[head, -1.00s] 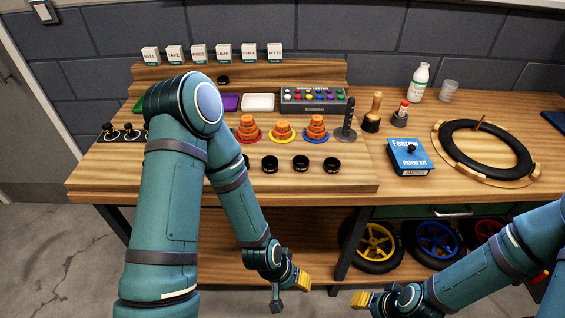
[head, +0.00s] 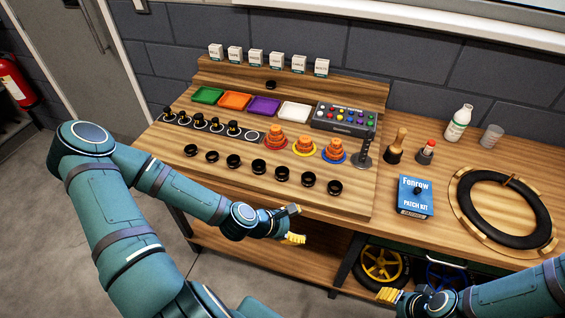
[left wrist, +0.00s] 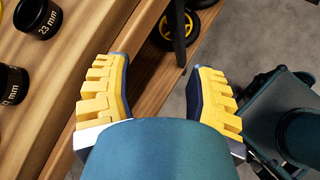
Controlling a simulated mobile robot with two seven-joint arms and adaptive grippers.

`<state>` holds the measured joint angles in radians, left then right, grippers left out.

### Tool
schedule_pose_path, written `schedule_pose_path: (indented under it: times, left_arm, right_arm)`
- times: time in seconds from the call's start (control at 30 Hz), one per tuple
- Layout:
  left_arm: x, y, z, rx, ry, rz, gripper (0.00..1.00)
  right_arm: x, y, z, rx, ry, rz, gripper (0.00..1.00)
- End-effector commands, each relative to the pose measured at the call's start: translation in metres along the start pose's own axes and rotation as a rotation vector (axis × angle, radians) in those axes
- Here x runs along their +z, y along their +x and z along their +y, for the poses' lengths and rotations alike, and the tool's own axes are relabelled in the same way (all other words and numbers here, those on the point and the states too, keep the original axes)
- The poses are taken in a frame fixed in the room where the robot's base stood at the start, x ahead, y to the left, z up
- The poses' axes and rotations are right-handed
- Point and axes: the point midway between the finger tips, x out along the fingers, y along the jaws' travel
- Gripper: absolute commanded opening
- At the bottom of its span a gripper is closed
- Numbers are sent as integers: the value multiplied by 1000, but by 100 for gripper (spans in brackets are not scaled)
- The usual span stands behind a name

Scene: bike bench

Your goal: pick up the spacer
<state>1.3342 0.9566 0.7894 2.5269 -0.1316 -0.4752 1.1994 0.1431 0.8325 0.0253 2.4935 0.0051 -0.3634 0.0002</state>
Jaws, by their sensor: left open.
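Several short black ring-like pieces, which look like spacers, stand in a row along the front of the bench (head: 258,167). In the left wrist view one is marked 23 mm (left wrist: 38,18), and another (left wrist: 11,85) has a partly cut-off mm label. A similar small black piece (head: 271,85) sits alone on the upper step. My left gripper (head: 293,225) is open and empty, just off the bench's front edge and apart from the row. My right gripper (head: 388,296) is low at the lower right, and its jaw opening is unclear.
Behind the row are a black strip with pegs (head: 214,125), stacks of orange rings (head: 304,143), coloured trays (head: 236,101) and a dark post (head: 364,155). The blue patch kit (head: 414,194) and a tyre (head: 503,209) lie to the right. Wheels (head: 382,265) stand below.

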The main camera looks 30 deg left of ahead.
Motion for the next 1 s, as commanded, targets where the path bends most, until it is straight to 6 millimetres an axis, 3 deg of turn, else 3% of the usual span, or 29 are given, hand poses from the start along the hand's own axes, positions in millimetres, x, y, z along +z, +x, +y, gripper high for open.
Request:
schedule_pose_path:
  times: [0.03, 0.2, 0.43, 0.57, 1.0]
  left_arm:
    - [3, -22, 21, 62, -108, -3, 56]
    - [0, -75, 72, 239, -410, -39, 56]
    - [-8, -122, 109, 384, -630, -85, 56]
    - [-11, -128, 115, 409, -666, -94, 56]
    - [-17, -109, 122, 412, -665, -93, 56]
  right_arm:
    - [-2, -16, -6, 0, 1, 1, 47]
    - [-6, -39, -14, -1, 5, 5, 47]
    - [-9, -54, -19, -1, 8, 8, 47]
    - [-9, -51, -18, -1, 8, 8, 47]
    - [1, 1, 0, 5, 5, -4, 47]
